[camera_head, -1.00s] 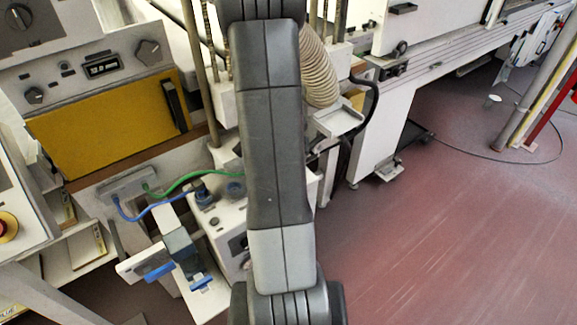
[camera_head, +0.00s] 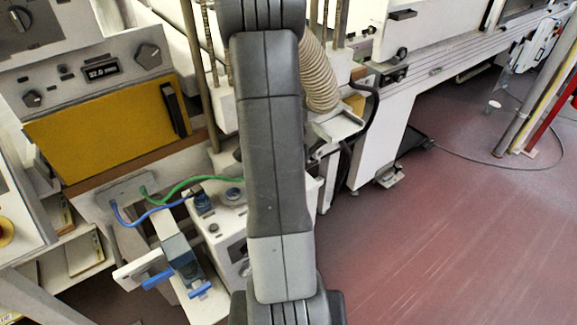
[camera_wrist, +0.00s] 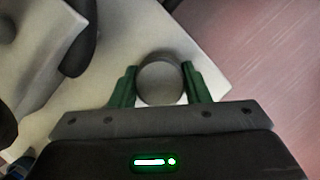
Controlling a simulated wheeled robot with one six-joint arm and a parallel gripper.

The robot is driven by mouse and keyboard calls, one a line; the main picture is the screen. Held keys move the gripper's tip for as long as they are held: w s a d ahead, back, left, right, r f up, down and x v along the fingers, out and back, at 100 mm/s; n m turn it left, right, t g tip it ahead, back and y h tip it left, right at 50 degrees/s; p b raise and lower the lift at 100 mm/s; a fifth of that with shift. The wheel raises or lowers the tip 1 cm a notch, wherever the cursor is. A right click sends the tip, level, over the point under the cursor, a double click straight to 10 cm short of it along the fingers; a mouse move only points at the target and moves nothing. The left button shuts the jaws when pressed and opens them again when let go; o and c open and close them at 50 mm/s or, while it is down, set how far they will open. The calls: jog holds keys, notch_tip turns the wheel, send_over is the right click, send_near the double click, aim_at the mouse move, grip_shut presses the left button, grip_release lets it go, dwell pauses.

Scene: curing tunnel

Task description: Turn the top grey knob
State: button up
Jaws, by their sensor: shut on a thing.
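A round grey knob (camera_wrist: 160,84) shows in the wrist view, standing on a pale surface. My gripper (camera_wrist: 160,73) has one green finger on each side of it and is shut on it. The knob's face is plain, and I see no pointer mark that tells its angle. In the head view my own arm covers the middle, and neither my gripper nor this knob can be made out there.
In the head view a control panel (camera_head: 62,77) with dark knobs and a yellow door (camera_head: 105,130) stands at left. A white box (camera_head: 225,228) with blue and green cables is beside my arm. Reddish floor (camera_head: 445,250) is open at right.

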jog(key=shift+f+m+b, duration=0.15)
jog(key=shift+m+b, duration=0.15)
jog(key=shift+b, duration=0.25)
jog(key=m+h+b, duration=0.1)
jog(key=m+b, duration=0.1)
jog(key=b, duration=0.1)
jog(key=shift+a+f+m, duration=0.1)
jog(key=shift+m, duration=0.3)
jog(key=m, duration=0.1)
jog(key=m+g+h+b, duration=0.1)
jog(key=m, duration=0.1)
jog(key=shift+r+m, duration=0.2)
jog(key=shift+m, duration=0.1)
jog(key=m+g+h, duration=0.1)
jog(key=m, duration=0.4)
jog(key=shift+r+g+h+p, duration=0.1)
jog(key=shift+g+h+p, duration=0.2)
jog(key=shift+g+h, duration=0.1)
jog(key=shift+m+g+p, duration=0.8)
jog(key=shift+m+g, duration=0.1)
jog(key=shift+m, duration=1.6)
jog(key=o, duration=1)
jog(key=shift+c, duration=0.2)
